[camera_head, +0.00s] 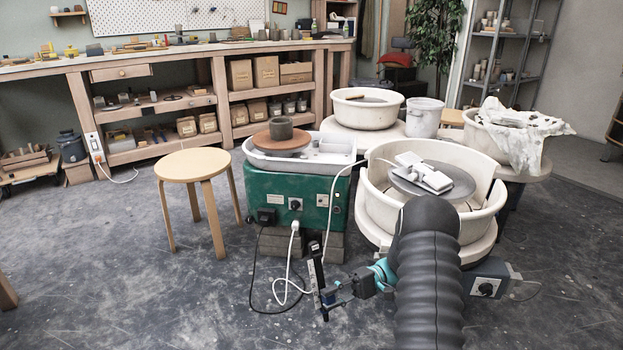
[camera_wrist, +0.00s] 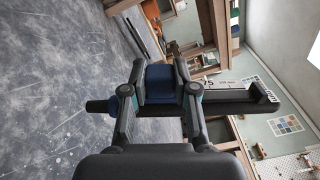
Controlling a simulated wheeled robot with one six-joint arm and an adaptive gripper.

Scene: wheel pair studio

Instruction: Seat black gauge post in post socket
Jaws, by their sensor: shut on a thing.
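The black gauge post (camera_head: 316,272) stands close to upright in the head view, in front of the green wheel's base and clear of it. It has pale marks along its upper part. My gripper (camera_head: 328,297) is shut on its lower part. In the wrist view the post (camera_wrist: 245,104) lies across the picture beyond my gripper (camera_wrist: 160,84). A blue block-like part (camera_wrist: 160,92) sits between the fingers. A dark end sticks out to the left of them. I cannot make out the post socket for certain in either view.
A green wheel (camera_head: 285,203) with a white tray stands behind the post. A cream wheel (camera_head: 480,215) at right carries a pale device (camera_head: 425,174) on its grey disc. A wooden stool (camera_head: 193,166) stands left. Cables hang close behind the post. The floor at front left is clear.

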